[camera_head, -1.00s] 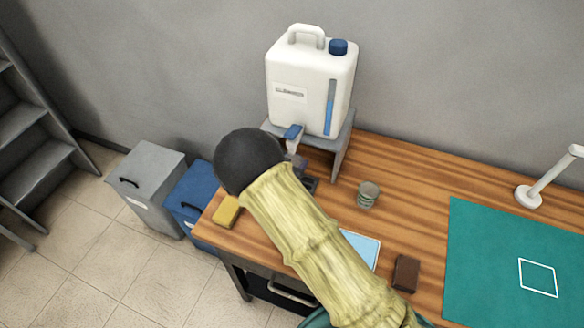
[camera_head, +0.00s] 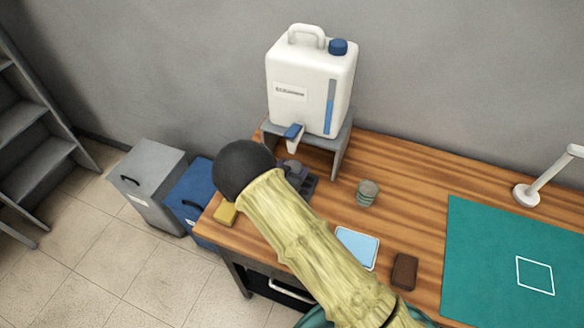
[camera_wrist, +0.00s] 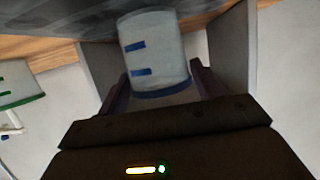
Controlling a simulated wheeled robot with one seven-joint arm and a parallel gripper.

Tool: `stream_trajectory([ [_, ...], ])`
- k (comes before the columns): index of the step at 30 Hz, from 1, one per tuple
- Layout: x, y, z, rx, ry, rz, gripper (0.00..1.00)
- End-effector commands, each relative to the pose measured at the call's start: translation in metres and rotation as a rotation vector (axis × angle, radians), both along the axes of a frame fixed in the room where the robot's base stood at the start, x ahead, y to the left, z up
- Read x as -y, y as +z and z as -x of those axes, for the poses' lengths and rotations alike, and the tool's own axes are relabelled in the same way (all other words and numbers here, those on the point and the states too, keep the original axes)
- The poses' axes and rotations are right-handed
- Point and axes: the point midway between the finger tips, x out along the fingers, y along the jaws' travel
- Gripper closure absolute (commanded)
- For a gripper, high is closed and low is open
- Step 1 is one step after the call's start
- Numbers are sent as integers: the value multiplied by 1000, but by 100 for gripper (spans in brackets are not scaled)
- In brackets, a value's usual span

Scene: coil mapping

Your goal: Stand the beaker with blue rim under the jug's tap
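The white jug (camera_head: 305,85) has a blue cap and stands on a grey stand (camera_head: 341,150). In the head view my gripper (camera_head: 292,171) is low, below the tap, mostly behind my dark wrist. The beaker's base contact is hidden.
A green mat (camera_head: 490,250) and white lamp (camera_head: 526,195) are at right. Stand legs flank the gripper closely.

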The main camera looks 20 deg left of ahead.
Motion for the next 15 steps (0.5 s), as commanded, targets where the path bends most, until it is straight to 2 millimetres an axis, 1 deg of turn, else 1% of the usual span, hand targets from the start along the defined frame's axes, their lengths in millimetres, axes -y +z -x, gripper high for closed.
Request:
stream_trajectory([
  [9,0,1,0,0,0,0,22],
  [13,0,5,0,0,0,0,22],
  [15,-2,5,6,-1,2,-2,22],
])
